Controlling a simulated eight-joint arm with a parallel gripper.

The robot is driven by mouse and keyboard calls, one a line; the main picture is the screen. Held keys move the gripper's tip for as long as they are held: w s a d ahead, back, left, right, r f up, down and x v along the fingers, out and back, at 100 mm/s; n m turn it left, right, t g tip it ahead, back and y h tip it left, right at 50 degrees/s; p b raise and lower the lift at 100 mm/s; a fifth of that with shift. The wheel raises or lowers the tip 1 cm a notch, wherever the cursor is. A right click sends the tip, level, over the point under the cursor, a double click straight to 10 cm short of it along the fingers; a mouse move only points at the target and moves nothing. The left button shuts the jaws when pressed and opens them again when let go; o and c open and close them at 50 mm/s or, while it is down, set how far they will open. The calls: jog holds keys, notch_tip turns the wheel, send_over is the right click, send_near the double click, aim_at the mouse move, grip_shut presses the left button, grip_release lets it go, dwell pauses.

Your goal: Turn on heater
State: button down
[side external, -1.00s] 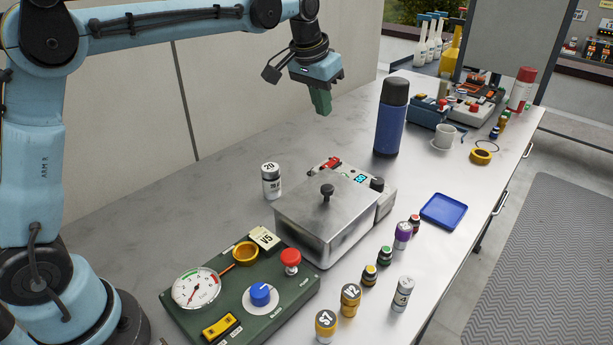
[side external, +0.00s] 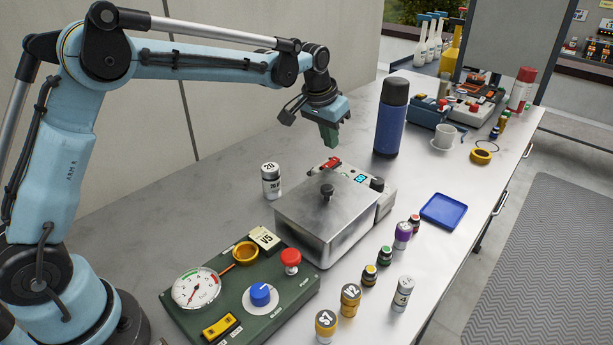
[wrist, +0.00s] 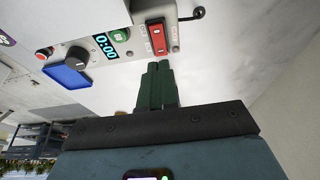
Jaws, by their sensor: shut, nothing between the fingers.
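The heater is a steel box (side external: 318,232) with a lid and a black lid knob (side external: 327,191). Its control strip along the back has a red switch (side external: 332,163), a lit display (side external: 360,178) and a black knob (side external: 377,184). In the wrist view, the red rocker switch (wrist: 157,38) lies just beyond my fingertips, with the display reading 0:00 (wrist: 105,46), a green button (wrist: 120,35) and the black knob (wrist: 77,55) to its left. My gripper (side external: 329,142) has green fingers, shut and empty, pointing down above the red switch; it also shows in the wrist view (wrist: 158,70). They look apart from it.
A white jar marked 20 (side external: 271,182) stands left of the heater. A tall blue flask (side external: 390,118) stands behind it. A green gauge panel (side external: 243,301) sits in front, several small bottles along the right, and a blue tray (side external: 443,211) beyond them.

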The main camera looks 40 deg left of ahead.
aim_at(334, 160)
jog(key=shift+x, duration=2.3)
jog(key=shift+w+f, duration=0.15)
jog(key=shift+s, duration=0.8)
jog(key=v, duration=1.4)
